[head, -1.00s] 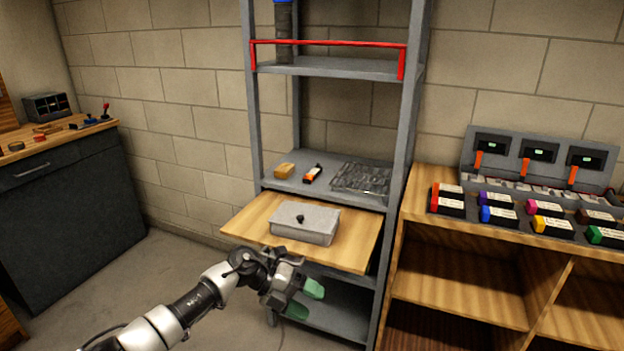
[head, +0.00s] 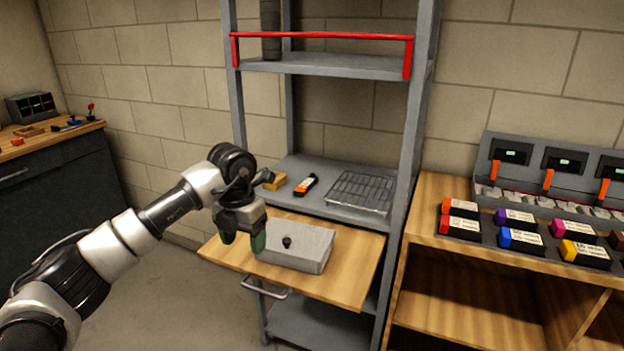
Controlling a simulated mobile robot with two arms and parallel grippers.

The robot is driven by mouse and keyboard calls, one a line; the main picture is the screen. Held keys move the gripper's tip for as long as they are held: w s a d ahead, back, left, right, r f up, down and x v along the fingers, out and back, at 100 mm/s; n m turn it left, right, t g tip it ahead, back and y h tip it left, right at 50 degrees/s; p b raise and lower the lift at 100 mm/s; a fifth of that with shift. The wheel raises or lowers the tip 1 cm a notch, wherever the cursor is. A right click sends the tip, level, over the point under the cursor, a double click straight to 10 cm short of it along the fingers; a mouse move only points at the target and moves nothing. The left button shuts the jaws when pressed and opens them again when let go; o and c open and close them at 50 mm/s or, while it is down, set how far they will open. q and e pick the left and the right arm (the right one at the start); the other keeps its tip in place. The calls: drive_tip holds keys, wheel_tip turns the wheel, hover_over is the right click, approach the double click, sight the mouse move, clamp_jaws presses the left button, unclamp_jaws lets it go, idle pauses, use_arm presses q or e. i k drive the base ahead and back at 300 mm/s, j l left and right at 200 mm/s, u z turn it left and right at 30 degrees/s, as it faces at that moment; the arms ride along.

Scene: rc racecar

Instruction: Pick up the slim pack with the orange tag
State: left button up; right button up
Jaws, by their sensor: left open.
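A small dark pack with an orange end and a white label (head: 306,185) lies on the grey middle shelf. On the right bench, several dark packs have coloured tags. The back-left one (head: 458,207) has an orange-red tag, and the one in front of it (head: 459,227) has a red tag. My left gripper (head: 244,241) points down with green fingertips apart and nothing visible between them. It is in front of the shelf, left of the orange-ended pack, and overlaps the left end of the grey box in the picture. My right gripper is not in view.
A lidded grey box (head: 300,248) sits on the wooden pull-out board (head: 345,285). A tan block (head: 275,181) and a wire rack (head: 360,192) flank the shelf pack. A red rail (head: 322,37) fronts the shelf above. A charger unit (head: 550,172) stands on the right bench.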

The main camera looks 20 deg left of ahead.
sight(302, 191)
drive_tip(key=i, duration=1.5)
